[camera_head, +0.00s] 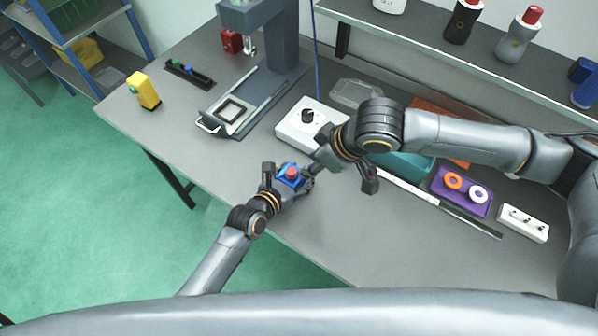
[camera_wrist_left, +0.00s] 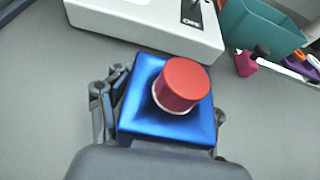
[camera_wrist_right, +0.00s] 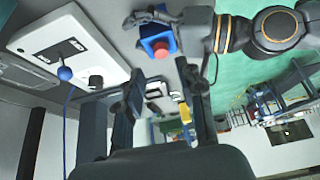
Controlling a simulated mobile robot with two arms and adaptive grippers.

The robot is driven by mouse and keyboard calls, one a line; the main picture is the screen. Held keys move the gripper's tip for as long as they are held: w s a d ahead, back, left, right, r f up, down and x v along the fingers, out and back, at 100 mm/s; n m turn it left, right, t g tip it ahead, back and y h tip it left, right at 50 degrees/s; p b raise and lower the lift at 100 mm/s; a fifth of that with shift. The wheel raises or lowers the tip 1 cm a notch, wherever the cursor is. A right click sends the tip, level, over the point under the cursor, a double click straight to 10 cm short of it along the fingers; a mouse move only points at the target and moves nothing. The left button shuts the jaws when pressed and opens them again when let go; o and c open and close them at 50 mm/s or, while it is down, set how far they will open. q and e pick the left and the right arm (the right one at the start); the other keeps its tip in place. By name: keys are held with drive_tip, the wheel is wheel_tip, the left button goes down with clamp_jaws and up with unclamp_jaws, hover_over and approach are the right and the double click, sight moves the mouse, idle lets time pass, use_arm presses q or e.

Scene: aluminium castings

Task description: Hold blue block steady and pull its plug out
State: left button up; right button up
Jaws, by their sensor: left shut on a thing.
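The blue block (camera_head: 283,182) is near the front edge of the table, with a round red plug (camera_head: 291,173) seated in its top. In the left wrist view the block (camera_wrist_left: 150,122) sits between my fingers, and the red plug (camera_wrist_left: 183,84) stands up from it. My left gripper (camera_head: 286,178) is shut on the block's sides. My right gripper (camera_head: 343,172) is just right of the block, open and empty. In the right wrist view the red plug (camera_wrist_right: 159,49) lies beyond the gap between my open fingers, apart from them.
A white box with a black knob (camera_head: 307,116) stands just behind the block. A teal bin (camera_head: 405,166) and a purple tray with rings (camera_head: 439,188) are to the right. A grey press (camera_head: 262,84) and a yellow object (camera_head: 145,92) stand to the left. The table's front middle is clear.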

use_arm(q)
drive_tip(key=c, duration=0.5)
drive_tip(key=shift+o, duration=0.2)
use_arm(e)
drive_tip(key=shift+o, duration=1.3)
use_arm(q)
drive_tip(key=shift+c, duration=0.2)
use_arm(e)
drive_tip(key=n+g+h, duration=0.3)
drive_tip(key=n+h, duration=0.1)
drive_tip(key=n, duration=1.1)
approach(292, 170)
use_arm(q)
drive_tip(key=shift+f, duration=0.1)
use_arm(e)
drive_tip(key=f, duration=0.8)
drive_tip(key=shift+a+f, duration=0.25)
drive_tip(key=shift+f, duration=0.1)
drive_tip(key=shift+c, duration=0.2)
